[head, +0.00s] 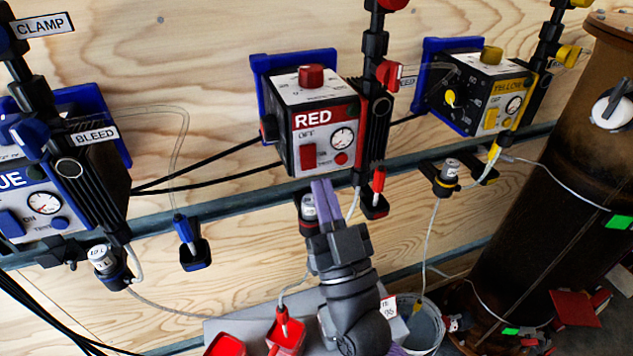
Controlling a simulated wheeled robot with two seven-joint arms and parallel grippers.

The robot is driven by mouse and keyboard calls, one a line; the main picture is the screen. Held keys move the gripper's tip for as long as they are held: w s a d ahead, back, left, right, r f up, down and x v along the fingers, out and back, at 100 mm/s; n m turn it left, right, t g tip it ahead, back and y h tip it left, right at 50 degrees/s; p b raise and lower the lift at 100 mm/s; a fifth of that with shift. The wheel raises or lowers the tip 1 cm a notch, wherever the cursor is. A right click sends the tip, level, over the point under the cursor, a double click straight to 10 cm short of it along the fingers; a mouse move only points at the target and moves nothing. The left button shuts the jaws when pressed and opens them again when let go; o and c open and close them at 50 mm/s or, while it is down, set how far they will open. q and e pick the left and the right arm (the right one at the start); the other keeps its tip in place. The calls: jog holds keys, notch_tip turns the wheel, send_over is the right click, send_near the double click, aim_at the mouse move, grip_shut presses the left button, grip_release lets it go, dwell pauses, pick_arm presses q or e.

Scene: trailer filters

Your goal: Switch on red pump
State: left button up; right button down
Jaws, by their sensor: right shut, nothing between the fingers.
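The red pump (325,122) is a box on the wooden wall, labelled RED, with a red knob (311,76) on top. Its front has a dial gauge, a round red button (341,158) and a red rocker switch (308,156) below the word OFF. My right gripper (322,186) is shut and empty, with its purple fingers pointing up just below the pump's front, under the switch. Whether the fingertips touch the pump cannot be told. The gripper partly hides a small vial in a holder (307,207). My left gripper is not in view.
A blue pump (35,210) is at the left and a yellow pump (485,92) at the right. A red-handled probe (378,182) sits in a holder right of my gripper. A rusty cylinder (545,170) stands at the right. A grey box with red containers (287,333) and a white bucket (424,325) are below.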

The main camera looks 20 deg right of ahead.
aim_at(309, 160)
jog(key=shift+w+f+b, duration=0.15)
jog(key=shift+w+f, duration=0.05)
jog(key=shift+w, duration=0.4)
jog(key=shift+w+f+b, duration=0.15)
jog(key=shift+w, duration=0.65)
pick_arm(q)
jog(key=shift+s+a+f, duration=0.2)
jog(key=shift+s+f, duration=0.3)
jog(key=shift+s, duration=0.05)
pick_arm(e)
jog(key=shift+w, duration=0.1)
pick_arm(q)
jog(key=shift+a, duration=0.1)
